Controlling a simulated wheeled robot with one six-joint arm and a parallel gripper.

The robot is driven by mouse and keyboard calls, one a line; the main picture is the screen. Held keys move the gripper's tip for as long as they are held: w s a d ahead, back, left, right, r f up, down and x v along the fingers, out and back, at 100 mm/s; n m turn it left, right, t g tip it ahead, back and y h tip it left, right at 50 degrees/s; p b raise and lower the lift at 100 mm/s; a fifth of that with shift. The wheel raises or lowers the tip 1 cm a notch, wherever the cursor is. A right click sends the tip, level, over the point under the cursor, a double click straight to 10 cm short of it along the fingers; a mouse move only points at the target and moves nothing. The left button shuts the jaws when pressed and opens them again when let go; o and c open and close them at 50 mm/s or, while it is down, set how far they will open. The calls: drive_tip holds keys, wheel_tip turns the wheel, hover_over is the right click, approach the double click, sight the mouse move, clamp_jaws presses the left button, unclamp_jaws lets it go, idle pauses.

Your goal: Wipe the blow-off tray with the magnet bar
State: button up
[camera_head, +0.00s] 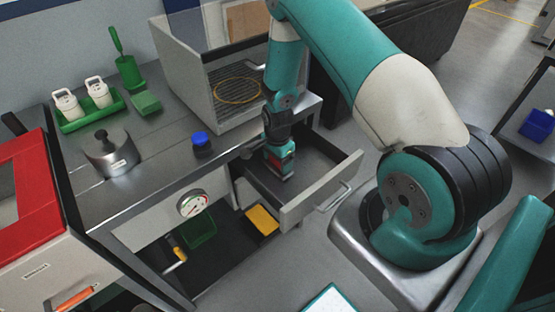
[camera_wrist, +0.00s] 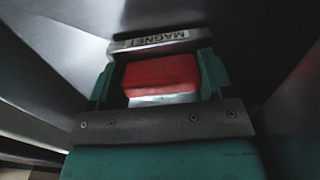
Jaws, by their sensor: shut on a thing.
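My gripper (camera_head: 279,158) is down inside an open drawer (camera_head: 318,190) under the bench. It is shut on the magnet bar, whose red grip block (camera_wrist: 160,75) sits between the green fingers in the wrist view. The bar's metal body (camera_wrist: 125,46) carries a label reading MAGNET, seen upside down. I cannot tell whether the bar touches the drawer floor. A grey open-fronted booth (camera_head: 193,95) with a clear panel stands on the bench. Its slatted tray (camera_head: 222,80) has a yellow ring on it; this looks like the blow-off tray.
A red-and-grey machine (camera_head: 65,262) stands at left. A yellow item (camera_head: 262,220) lies on the shelf below.

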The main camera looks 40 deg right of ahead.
drive_tip(key=shift+f, duration=0.35)
